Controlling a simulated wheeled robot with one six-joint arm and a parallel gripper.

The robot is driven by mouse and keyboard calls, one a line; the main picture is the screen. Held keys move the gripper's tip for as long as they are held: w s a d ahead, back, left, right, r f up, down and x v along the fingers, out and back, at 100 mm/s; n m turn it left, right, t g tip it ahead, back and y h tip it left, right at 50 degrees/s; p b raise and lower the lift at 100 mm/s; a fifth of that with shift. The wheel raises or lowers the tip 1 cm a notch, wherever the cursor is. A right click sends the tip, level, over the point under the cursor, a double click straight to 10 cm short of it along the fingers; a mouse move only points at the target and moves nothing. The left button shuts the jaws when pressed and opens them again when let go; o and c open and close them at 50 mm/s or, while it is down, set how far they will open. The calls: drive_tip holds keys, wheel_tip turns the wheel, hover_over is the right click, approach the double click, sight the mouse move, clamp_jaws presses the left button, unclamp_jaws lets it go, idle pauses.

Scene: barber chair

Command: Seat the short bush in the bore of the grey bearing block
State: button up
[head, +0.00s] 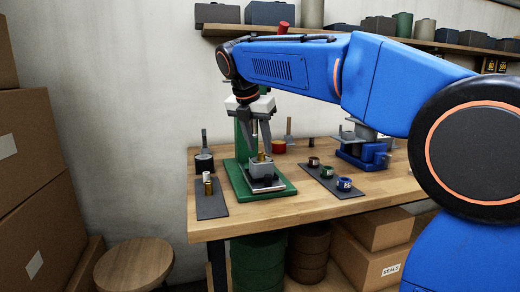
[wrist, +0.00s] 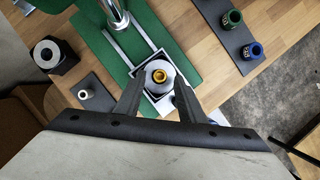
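The grey bearing block (head: 262,168) sits on the green press base, below my gripper. A brass bush (head: 261,157) stands upright at the block's bore; its ring-shaped top shows over the block in the wrist view (wrist: 159,76). I cannot tell how deep it sits, and its length is partly hidden. My gripper (head: 258,143) points down above the block. In the wrist view my gripper (wrist: 157,84) has its two fingers apart, one on each side of the brass bush, with visible gaps and nothing held.
A right mat (head: 340,189) holds several coloured rings. The green press (wrist: 145,25) with its chrome ram (wrist: 116,16) stands close behind the block. A blue vise (head: 362,152) is at right.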

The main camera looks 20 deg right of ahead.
drive_tip(key=v, duration=1)
drive_tip(key=s+d+f+m+y, duration=0.1)
drive_tip(key=s+d+f+m, duration=0.2)
drive_tip(key=s+f+m, duration=0.6)
drive_tip(key=s+d+f+m+t+y, duration=0.1)
drive_tip(key=s+d+f+m, duration=0.3)
drive_tip(key=s+f+m, duration=0.5)
drive_tip(key=s+d+f+m+y, duration=0.1)
drive_tip(key=s+d+f+m, duration=0.2)
drive_tip(key=s+f+m, duration=0.6)
drive_tip(key=s+f, duration=0.3)
drive_tip(key=f, duration=0.6)
drive_tip(key=shift+d+f+t, duration=0.25)
drive_tip(key=shift+d+t, duration=0.05)
drive_tip(key=shift+d, duration=0.1)
drive_tip(key=shift+c, duration=0.2)
